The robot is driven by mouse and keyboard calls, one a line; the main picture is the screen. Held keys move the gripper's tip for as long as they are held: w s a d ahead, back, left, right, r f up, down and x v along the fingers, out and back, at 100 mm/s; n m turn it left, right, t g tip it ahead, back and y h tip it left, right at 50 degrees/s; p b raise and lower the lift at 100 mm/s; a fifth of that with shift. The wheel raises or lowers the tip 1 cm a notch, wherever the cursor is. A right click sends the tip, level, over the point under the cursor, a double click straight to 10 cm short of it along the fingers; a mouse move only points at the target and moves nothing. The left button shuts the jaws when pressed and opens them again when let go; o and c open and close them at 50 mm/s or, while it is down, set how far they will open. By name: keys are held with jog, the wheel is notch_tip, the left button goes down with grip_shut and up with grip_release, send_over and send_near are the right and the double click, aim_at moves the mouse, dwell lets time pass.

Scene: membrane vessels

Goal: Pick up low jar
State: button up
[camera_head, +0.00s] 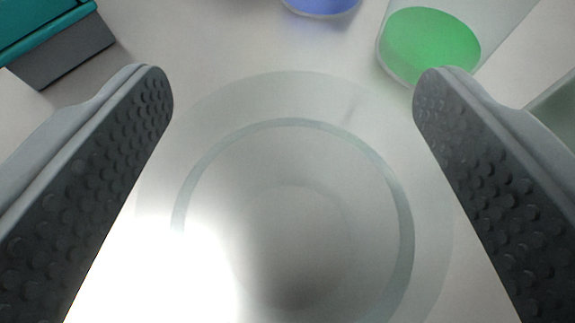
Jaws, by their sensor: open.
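A low, wide, see-through jar (402,235) fills the middle of the view, seen from above. Its round rim shows as a pale grey-green ring, with a fainter, wider ring around it. My gripper (293,85) is open, with one dark studded finger on each side of the jar in the picture. I see nothing held between the fingers. I cannot tell how far the fingers are above the jar or whether they touch it. A bright glare hides the jar's lower left part.
A clear vessel with green contents (430,45) stands at the upper right, close to the right fingertip. A blue-bottomed vessel (320,5) is cut off at the top edge. A teal and grey box (50,35) is at the upper left. The surface (230,45) is pale.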

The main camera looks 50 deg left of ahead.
jog(key=c, duration=1.1)
jog(key=shift+o, duration=0.2)
jog(key=shift+r, duration=0.1)
